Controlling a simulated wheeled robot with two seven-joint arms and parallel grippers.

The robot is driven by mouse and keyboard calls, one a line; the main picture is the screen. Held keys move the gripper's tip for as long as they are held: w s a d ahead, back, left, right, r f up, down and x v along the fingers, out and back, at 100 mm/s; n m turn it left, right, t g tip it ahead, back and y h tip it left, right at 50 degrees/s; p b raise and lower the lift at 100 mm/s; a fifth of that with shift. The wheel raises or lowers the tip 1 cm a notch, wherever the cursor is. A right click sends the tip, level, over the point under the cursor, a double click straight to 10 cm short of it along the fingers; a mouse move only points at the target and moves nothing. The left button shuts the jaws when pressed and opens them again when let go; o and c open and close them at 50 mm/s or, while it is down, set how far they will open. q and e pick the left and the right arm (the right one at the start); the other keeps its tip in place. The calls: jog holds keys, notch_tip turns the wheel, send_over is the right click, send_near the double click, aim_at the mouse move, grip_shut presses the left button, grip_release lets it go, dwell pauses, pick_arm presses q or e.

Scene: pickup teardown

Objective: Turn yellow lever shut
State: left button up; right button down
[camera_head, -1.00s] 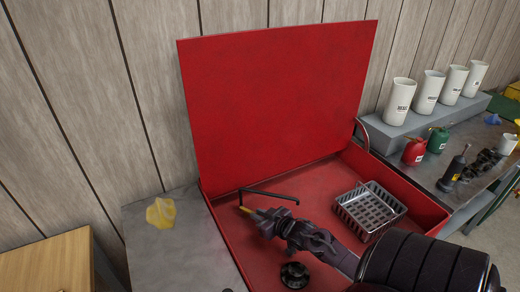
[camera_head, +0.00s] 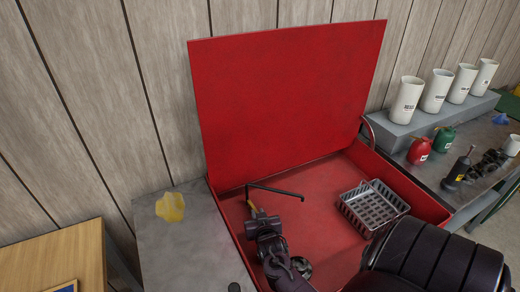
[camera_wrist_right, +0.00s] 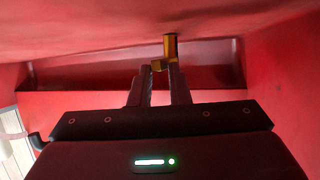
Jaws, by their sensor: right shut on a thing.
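The yellow lever (camera_head: 251,206) is inside the red parts washer (camera_head: 285,105), near its back left, by a thin black bent spout (camera_head: 275,190). My right gripper (camera_head: 256,217) is shut on the lever, and its wrist covers part of it from the head. In the right wrist view the lever (camera_wrist_right: 170,46) stands up between the fingertips (camera_wrist_right: 160,72), brassy yellow, with a red wall close behind. My left gripper does not show.
A grey wire basket (camera_head: 373,208) sits in the washer to the right of my arm. A dark round part (camera_head: 302,267) lies on the washer floor, partly hidden. A yellow rag (camera_head: 170,207) lies on the grey surface at left. White canisters (camera_head: 407,100) stand at right.

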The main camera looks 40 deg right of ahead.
jog(key=shift+d+r, duration=0.2)
jog(key=shift+d, duration=0.05)
jog(key=c, duration=1.7)
grip_release()
jog(key=o, duration=0.4)
jog(key=shift+f, duration=0.2)
jog(key=shift+c, duration=0.2)
jog(key=shift+s+a+r+p, duration=0.25)
jog(key=shift+s+a+p, duration=0.1)
jog(key=shift+p, duration=0.15)
jog(key=p+v, duration=0.5)
jog(key=v, duration=0.1)
jog(key=shift+r, duration=0.15)
jog(key=shift+s+a, duration=0.15)
jog(key=shift+s, duration=0.15)
